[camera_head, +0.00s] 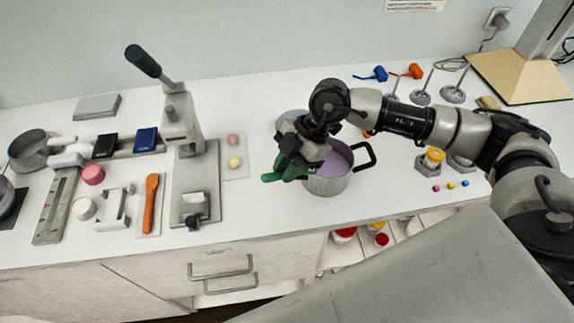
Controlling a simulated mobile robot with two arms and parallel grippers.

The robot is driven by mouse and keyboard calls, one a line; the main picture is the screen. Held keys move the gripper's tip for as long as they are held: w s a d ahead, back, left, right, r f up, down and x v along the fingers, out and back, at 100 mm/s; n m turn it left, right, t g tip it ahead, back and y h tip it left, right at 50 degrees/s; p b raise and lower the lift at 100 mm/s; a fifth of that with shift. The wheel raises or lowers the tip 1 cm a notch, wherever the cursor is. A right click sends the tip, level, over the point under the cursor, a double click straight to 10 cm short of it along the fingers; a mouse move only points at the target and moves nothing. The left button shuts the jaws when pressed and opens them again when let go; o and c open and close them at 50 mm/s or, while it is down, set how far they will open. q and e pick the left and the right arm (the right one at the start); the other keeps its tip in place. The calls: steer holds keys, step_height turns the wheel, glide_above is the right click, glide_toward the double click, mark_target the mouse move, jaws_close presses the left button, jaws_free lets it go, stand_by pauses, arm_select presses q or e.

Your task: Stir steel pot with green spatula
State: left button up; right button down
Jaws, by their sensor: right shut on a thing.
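The steel pot (327,184) stands on the white counter with a dark handle (369,160) on its right side. Pale purple contents (340,161) show inside it. My right gripper (291,160) is over the pot's left rim, shut on the green spatula (279,173). Green shows below and left of the jaws; the gripper hides much of the spatula, and I cannot tell whether its lower end touches the contents. My left gripper is not in view.
A lever press (183,130) stands left of the pot, with an orange spatula (151,204) and a grey pan (33,148) farther left. A jar with a yellow lid (434,157) and small coloured cubes (451,185) are to the right. Counter (255,205) is clear between press and pot.

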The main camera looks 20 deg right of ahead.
steer(key=shift+s+a, duration=0.15)
steer(key=shift+a, duration=0.15)
stand_by(0.5)
stand_by(0.4)
steer(key=shift+r+p, duration=2.85)
steer(key=shift+r, duration=0.15)
